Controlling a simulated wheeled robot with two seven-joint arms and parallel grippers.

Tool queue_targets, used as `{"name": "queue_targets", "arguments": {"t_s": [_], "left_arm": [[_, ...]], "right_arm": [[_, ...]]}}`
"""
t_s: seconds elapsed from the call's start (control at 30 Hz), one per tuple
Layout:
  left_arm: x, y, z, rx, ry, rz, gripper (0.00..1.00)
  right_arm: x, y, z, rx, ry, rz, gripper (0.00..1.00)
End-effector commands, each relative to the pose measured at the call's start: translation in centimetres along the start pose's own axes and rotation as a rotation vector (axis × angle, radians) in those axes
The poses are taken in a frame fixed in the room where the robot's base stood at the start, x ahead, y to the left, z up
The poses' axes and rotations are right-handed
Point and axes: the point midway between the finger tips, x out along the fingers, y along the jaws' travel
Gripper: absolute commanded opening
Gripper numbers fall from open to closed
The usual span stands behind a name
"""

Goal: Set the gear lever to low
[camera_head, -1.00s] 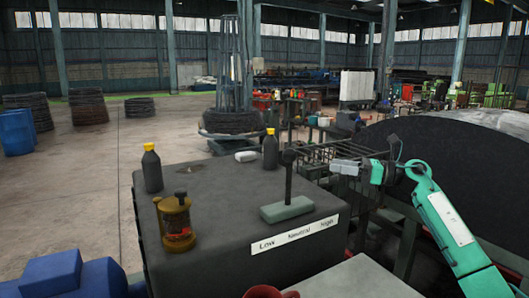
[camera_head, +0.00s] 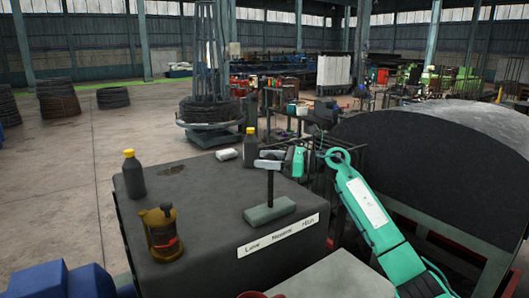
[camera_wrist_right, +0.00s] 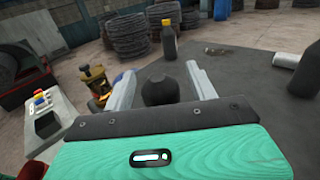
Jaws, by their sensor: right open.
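The gear lever (camera_head: 270,187) is a dark upright rod on a grey-green base block (camera_head: 269,212), standing near the middle of its base. A white label plate (camera_head: 278,236) on the cabinet edge reads Low, Neutral, High from left to right. My right gripper (camera_head: 264,160) is at the lever's top in the head view. In the right wrist view its two pale fingers are apart, with the round dark knob (camera_wrist_right: 158,91) between them and visible gaps on both sides. My left gripper is not in view.
A large dark drum (camera_head: 430,170) stands at right. The top left of the lever is mostly clear.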

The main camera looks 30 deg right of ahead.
Motion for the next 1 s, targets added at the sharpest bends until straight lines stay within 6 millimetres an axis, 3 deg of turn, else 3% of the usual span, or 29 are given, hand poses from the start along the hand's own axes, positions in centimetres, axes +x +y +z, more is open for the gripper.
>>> {"name": "queue_targets", "arguments": {"t_s": [0.37,0.4,0.7,1.0], "left_arm": [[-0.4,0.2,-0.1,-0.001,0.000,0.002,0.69],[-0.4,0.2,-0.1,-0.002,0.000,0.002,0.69],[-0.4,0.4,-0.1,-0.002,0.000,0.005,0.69],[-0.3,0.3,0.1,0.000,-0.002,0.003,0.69]], "right_arm": [[0.8,0.0,-0.1,0.001,0.000,0.000,0.58],[0.8,0.0,-0.1,0.001,0.000,0.000,0.56],[0.8,0.0,-0.1,0.001,0.000,0.000,0.00],[2.2,1.1,-0.1,-0.034,0.034,0.002,0.00]]}}
